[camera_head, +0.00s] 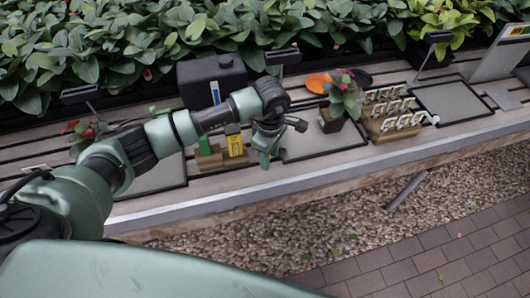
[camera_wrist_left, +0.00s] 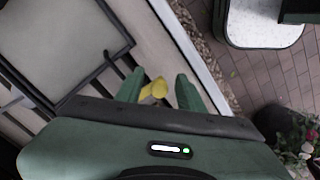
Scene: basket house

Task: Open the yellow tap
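In the left wrist view, a small rounded yellow piece (camera_wrist_left: 154,89), which looks like the yellow tap, shows between the fingers of my left gripper (camera_wrist_left: 159,88). The fingers are apart, with a gap visible on each side of it; I cannot tell whether either touches it. In the head view, my left gripper (camera_head: 265,152) points down over the bench, just right of a yellow block (camera_head: 235,146) with dark marks. The tap itself is not clear there, perhaps hidden by the gripper. My right gripper is not in view.
A green block (camera_head: 204,146) stands left of the yellow one. A black box (camera_head: 210,78) stands behind. Right of the gripper are a potted plant (camera_head: 343,100), an orange plate (camera_head: 318,82) and a wooden rack (camera_head: 384,134) with several white pieces. Gravel lies before the bench.

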